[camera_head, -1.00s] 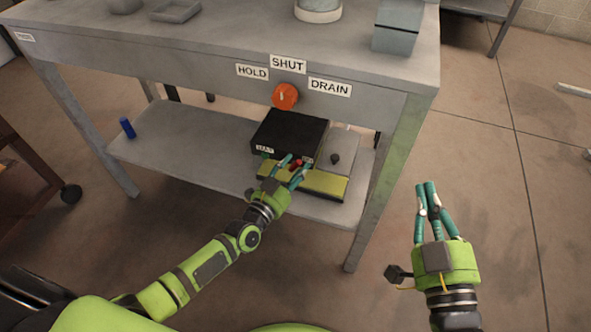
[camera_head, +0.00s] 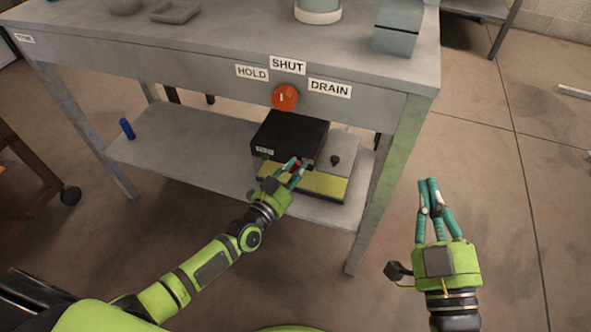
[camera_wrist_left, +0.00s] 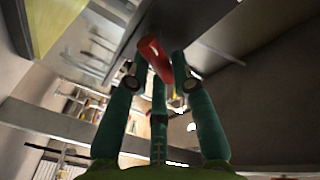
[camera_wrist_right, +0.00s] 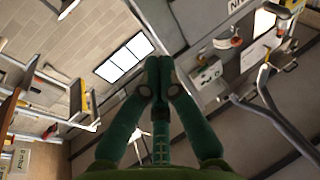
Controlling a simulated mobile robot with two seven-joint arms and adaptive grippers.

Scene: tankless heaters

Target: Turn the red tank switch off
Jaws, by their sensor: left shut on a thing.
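The red switch (camera_head: 297,164) is on the front of a black box (camera_head: 290,133) on the bench's lower shelf. In the left wrist view the red switch (camera_wrist_left: 155,59) shows as a tilted red lever between the fingers. My left gripper (camera_head: 298,163) is at the box front, with its fingers closed around the switch; it also shows in the left wrist view (camera_wrist_left: 160,62). The switch is partly hidden by the fingers in the head view. My right gripper (camera_head: 429,182) is away from the bench at the right, its fingers together and empty, as the right wrist view (camera_wrist_right: 158,65) shows.
An orange-red knob (camera_head: 285,97) is on the bench front among labels HOLD, SHUT and DRAIN. A blue cylinder (camera_head: 127,128) is at the shelf's left. The floor right of the bench is mostly clear.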

